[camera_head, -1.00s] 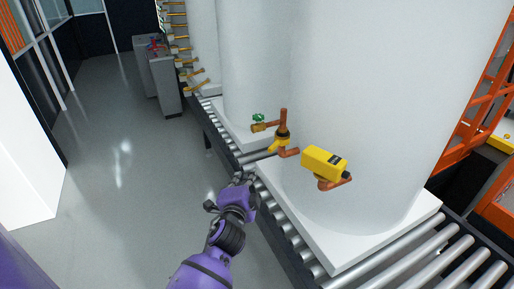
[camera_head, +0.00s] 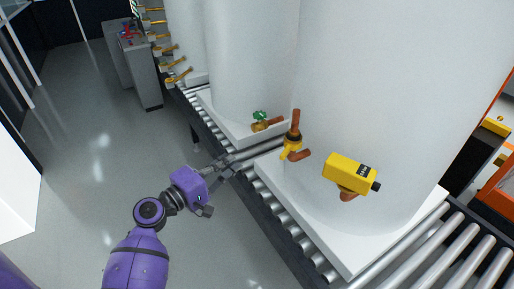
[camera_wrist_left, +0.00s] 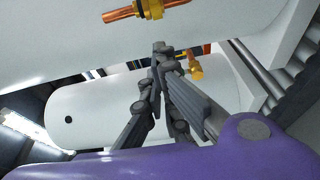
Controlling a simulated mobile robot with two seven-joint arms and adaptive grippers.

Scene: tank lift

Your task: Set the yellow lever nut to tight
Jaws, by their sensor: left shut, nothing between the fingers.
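The yellow lever nut (camera_head: 290,148) sits on an upright copper pipe fitting at the lower side of the near white tank. In the left wrist view, a copper pipe with a yellow and black fitting (camera_wrist_left: 150,9) shows at the top edge, cut off by it. My left gripper (camera_head: 231,160) is shut and empty, over the conveyor edge to the left of the nut and apart from it. Its fingers meet in the left wrist view (camera_wrist_left: 160,52), below the copper pipe in the picture. My right gripper is in neither view.
A yellow box-shaped device (camera_head: 350,174) on a copper pipe sticks out right of the nut. A green-handled brass valve (camera_head: 261,121) is at the farther tank. The tanks stand on white bases (camera_head: 345,245) on a roller conveyor (camera_head: 290,225). Grey floor (camera_head: 90,180) is open at left.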

